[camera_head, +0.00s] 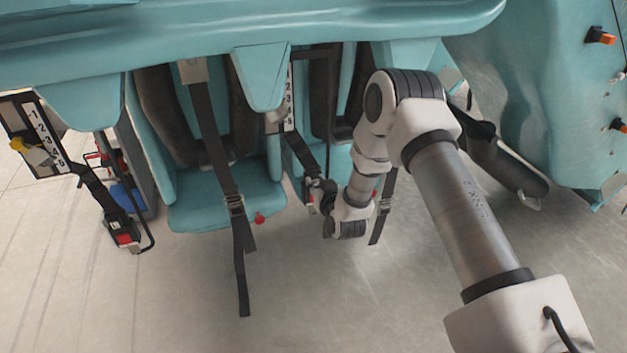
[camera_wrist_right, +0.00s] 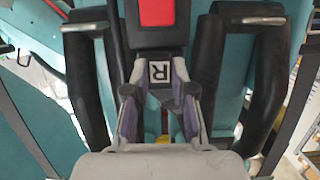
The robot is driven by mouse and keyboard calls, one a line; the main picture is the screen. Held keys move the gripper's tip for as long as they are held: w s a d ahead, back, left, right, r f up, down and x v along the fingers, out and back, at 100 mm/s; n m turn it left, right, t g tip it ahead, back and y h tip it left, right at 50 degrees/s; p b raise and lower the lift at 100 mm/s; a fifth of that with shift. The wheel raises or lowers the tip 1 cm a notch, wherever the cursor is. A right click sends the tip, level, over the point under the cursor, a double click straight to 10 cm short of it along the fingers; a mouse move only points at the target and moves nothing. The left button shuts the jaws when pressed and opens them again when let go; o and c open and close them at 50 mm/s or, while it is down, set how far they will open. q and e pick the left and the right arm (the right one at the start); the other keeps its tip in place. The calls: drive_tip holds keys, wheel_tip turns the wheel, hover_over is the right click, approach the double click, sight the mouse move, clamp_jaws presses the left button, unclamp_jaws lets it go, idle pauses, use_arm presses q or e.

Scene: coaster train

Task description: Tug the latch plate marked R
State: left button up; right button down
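The latch plate marked R (camera_wrist_right: 160,73) shows in the right wrist view as a dark plate with a white square tag. It lies directly below a black buckle with a red button (camera_wrist_right: 157,12); whether it is fully seated in the buckle I cannot tell. My right gripper (camera_wrist_right: 160,75) has a finger on each side of the plate and looks closed on it. In the head view my right gripper (camera_head: 322,194) is beside the right-hand seat, partly hidden by its own wrist, and the plate cannot be made out there. My left gripper is not in view.
A teal seat (camera_head: 225,205) with a hanging black strap (camera_head: 240,255) stands to the left. Another red-button buckle (camera_head: 123,237) hangs farther left, below a numbered scale (camera_head: 45,135). A teal bar (camera_head: 250,40) crosses above. Black padded restraints (camera_wrist_right: 85,80) flank the gripper.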

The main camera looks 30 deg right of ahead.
drive_tip(key=c, duration=1.6)
unclamp_jaws()
clamp_jaws()
drive_tip(key=shift+r, duration=0.15)
drive_tip(key=shift+w, duration=0.1)
drive_tip(key=o, duration=0.7)
unclamp_jaws()
drive_tip(key=shift+r, duration=0.1)
